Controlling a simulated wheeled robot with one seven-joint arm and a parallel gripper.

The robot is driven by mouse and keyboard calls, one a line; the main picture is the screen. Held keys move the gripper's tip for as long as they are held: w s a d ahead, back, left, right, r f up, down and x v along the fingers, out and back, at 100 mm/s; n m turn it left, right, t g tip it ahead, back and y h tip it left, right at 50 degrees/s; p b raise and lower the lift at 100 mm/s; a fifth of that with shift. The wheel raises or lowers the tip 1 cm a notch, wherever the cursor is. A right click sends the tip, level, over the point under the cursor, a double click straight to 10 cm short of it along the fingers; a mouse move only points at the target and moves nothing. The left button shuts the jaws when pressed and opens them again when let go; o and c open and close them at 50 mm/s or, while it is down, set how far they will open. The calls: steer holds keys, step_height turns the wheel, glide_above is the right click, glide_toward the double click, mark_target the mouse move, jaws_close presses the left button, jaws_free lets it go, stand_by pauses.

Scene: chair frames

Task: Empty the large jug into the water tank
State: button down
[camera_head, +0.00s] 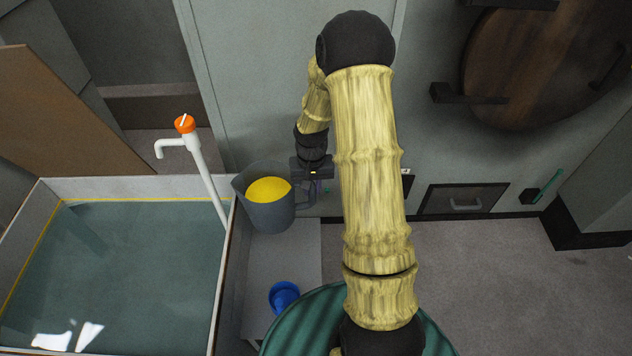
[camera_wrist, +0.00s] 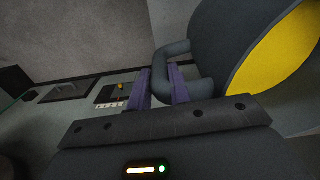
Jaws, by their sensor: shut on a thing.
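The large jug (camera_head: 269,212) is dark grey with a spout at its left rim and yellow contents showing inside. It is upright above or on the grey ledge beside the tank; I cannot tell whether it touches the ledge. My gripper (camera_head: 316,172) is at the jug's right side. In the wrist view, the purple fingers of my gripper (camera_wrist: 162,88) are shut on the handle of the jug (camera_wrist: 215,45). The water tank (camera_head: 232,262) is at the left, a wide open basin with pale walls, holding blue-green water.
A white tap (camera_head: 203,170) with an orange knob rises at the tank's right edge, close to the jug. A small blue cup-like object (camera_head: 284,297) lies on the grey ledge (camera_head: 262,262). A brown board (camera_head: 62,110) leans behind the tank. Floor at the right is clear.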

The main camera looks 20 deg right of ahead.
steer(key=a+r+n+p, duration=0.1)
steer(key=a+r+p, duration=0.3)
steer(key=r+p, duration=0.4)
steer(key=a+r+n+p, duration=0.2)
steer(key=a+r+p, duration=0.2)
steer(key=r+p, duration=0.5)
steer(key=p, duration=0.8)
steer(key=shift+s+n+p, duration=0.15)
steer(key=shift+n+p, duration=0.15)
steer(key=shift+s+f, duration=0.1)
